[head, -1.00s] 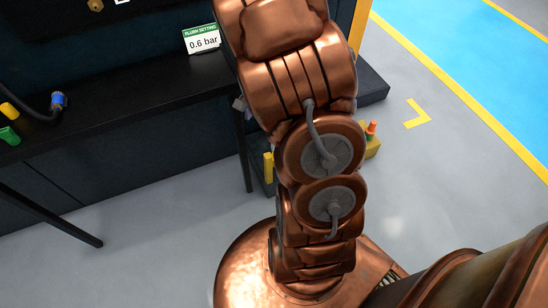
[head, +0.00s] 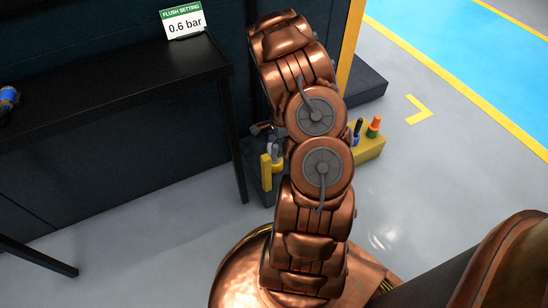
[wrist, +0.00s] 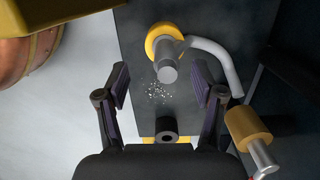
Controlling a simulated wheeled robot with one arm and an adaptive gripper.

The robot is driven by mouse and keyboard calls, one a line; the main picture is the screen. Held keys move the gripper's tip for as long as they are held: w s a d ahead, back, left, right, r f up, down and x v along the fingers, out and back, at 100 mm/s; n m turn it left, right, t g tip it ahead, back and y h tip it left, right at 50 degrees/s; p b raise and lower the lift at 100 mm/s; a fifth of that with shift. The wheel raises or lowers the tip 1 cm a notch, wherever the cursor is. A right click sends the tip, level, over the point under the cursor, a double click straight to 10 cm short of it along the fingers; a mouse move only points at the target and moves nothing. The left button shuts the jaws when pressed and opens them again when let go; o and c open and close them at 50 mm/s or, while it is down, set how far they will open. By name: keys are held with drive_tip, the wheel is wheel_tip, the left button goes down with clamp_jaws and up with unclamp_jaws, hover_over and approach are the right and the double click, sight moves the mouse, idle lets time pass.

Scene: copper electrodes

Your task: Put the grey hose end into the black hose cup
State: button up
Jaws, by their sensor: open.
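In the wrist view, my gripper (wrist: 160,82) is open, with its two fingers spread apart and nothing between the pads. A grey hose (wrist: 220,58) curves on the right; a grey cylindrical end (wrist: 168,68) with a yellow collar (wrist: 160,38) lies just ahead of the fingertips. I cannot tell for sure how the hose joins it. A small black cup (wrist: 167,128) with a round opening is lower down, between the finger bases in the picture. In the head view, my arm hides my gripper, and I cannot make out the black cup there for certain.
A yellow cylinder with a silver tip (wrist: 249,126) is by the right finger. Pale specks (wrist: 157,92) lie on the dark surface. In the head view, a yellow block (head: 369,148) holds an orange-topped piece (head: 374,127).

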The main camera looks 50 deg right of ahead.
sight(275, 155)
drive_tip(key=shift+w+f+b, duration=0.2)
drive_tip(key=shift+f+b, duration=0.5)
drive_tip(key=shift+f, duration=0.95)
drive_tip(key=shift+w+f+b, duration=0.2)
drive_tip(key=shift+f+b, duration=0.45)
drive_tip(key=shift+f, duration=1)
clamp_jaws()
wheel_tip(275, 155, up, 10)
drive_tip(key=p, duration=0.3)
